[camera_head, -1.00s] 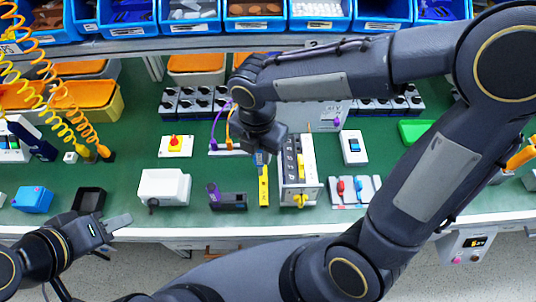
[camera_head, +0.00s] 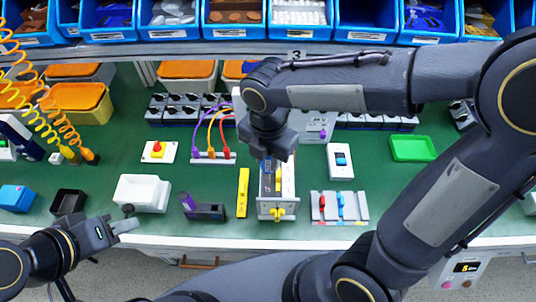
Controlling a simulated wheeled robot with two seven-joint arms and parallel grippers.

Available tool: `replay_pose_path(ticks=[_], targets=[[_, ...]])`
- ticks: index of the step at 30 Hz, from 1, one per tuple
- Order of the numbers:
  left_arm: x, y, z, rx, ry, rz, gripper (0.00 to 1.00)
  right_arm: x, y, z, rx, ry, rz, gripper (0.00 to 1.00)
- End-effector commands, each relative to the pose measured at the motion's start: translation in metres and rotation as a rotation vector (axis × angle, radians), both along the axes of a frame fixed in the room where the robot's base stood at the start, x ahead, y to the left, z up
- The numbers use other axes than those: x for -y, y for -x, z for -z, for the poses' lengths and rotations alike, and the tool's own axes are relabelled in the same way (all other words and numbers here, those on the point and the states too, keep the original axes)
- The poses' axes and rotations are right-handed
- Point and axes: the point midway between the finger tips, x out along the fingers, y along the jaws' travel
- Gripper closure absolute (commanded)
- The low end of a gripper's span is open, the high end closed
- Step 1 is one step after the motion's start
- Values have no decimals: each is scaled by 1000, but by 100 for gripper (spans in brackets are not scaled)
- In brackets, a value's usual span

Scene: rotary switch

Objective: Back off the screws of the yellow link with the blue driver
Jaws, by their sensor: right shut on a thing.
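My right gripper (camera_head: 272,150) points down over the back of a pale upright block (camera_head: 265,211) with a dark top and a yellow knob at its front. It is shut on the blue driver (camera_head: 266,172), which shows only partly below the jaws, at the block's left edge. A yellow strip on the block's top (camera_head: 278,181), perhaps the yellow link, is partly hidden; I cannot make out its screws or whether the driver tip touches anything. A separate yellow bar (camera_head: 243,193) lies left of the block. My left gripper (camera_head: 125,226) is at the front table edge, touching nothing visible; its jaw gap is unclear.
A purple-handled tool sits in a black holder (camera_head: 208,212) left of the yellow bar, beside a white box (camera_head: 142,192). A panel with red and blue levers (camera_head: 339,207) stands right of the block. A green tray (camera_head: 412,149) is farther right. Blue bins line the back.

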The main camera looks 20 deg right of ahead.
Motion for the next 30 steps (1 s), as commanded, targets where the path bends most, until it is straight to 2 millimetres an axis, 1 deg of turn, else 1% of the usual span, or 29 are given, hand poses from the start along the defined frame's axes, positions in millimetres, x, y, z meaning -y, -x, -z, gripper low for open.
replay_pose_path(ticks=[1, 6, 11, 14, 18, 22, 24, 28, 30], targets=[[0, 0, 9, 0, 0, 0, 64, 0, 0, 10, -1, 1, 0, 100], [0, 0, 23, -1, 0, 0, 64, 0, 0, 29, -1, 1, 0, 100], [0, 0, 32, -1, 0, 0, 64, 0, 0, 41, 0, 0, 13, 100], [0, 0, 34, -1, 0, 0, 64, 0, 0, 42, 1, 0, 115, 100], [0, 0, 36, 0, 0, 0, 64, 0, 0, 42, 1, -1, 371, 100], [0, 0, 39, 0, 0, 0, 64, 0, 1, 41, 1, 0, 582, 100], [0, 0, 39, 0, 0, 0, 64, 0, 1, 41, 1, 0, 655, 100], [0, 0, 40, 0, 0, 0, 64, 0, 1, 41, 1, 0, 722, 100], [0, 0, 41, 0, 0, 0, 64, 0, 1, 41, 1, 0, 790, 100]])
